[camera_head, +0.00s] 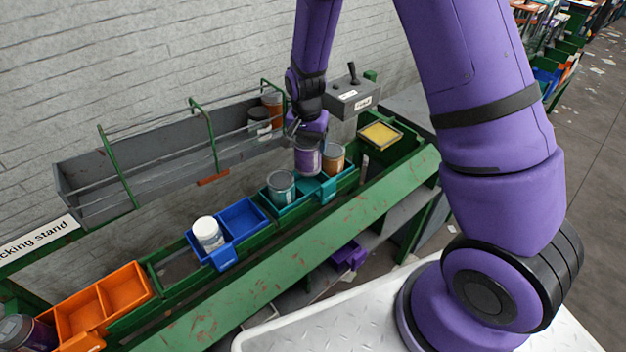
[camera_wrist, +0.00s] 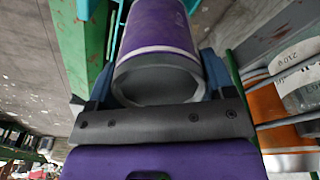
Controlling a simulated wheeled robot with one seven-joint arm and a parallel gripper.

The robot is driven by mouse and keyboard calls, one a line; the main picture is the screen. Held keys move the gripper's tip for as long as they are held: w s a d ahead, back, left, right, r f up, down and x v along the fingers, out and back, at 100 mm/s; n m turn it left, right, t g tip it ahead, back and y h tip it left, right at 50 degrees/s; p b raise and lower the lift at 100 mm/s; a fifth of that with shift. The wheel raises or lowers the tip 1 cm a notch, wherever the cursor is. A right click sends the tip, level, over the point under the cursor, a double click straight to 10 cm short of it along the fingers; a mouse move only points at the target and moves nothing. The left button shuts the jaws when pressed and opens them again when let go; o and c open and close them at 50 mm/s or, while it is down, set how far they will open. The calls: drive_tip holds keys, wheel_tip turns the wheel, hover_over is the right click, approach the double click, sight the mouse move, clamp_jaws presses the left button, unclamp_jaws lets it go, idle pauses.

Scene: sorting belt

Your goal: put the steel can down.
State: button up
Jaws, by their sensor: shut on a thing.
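The steel can (camera_head: 307,160) has a purple label with pale bands and a bare grey end. My gripper (camera_head: 308,140) is shut on it, at the teal bin (camera_head: 318,194). In the wrist view the can (camera_wrist: 157,40) sits between my two fingers, its grey end facing the palm. In the head view it hangs roughly upright, level with the back of the bin. I cannot tell whether its bottom touches anything. The teal bin also holds a grey-teal can (camera_head: 282,187) on the left and an orange can (camera_head: 333,159) on the right.
A blue bin (camera_head: 243,217) with a white-lidded jar (camera_head: 208,233) stands left of the teal bin. An orange bin (camera_head: 103,302) is farther left. Behind is a grey wire-railed trough (camera_head: 150,160) with cans at its right end. A yellow-topped tray (camera_head: 381,134) lies right.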

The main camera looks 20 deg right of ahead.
sight(309, 166)
drive_tip(key=shift+f, duration=4.3)
drive_tip(key=shift+f, duration=0.15)
drive_tip(key=o, duration=0.9)
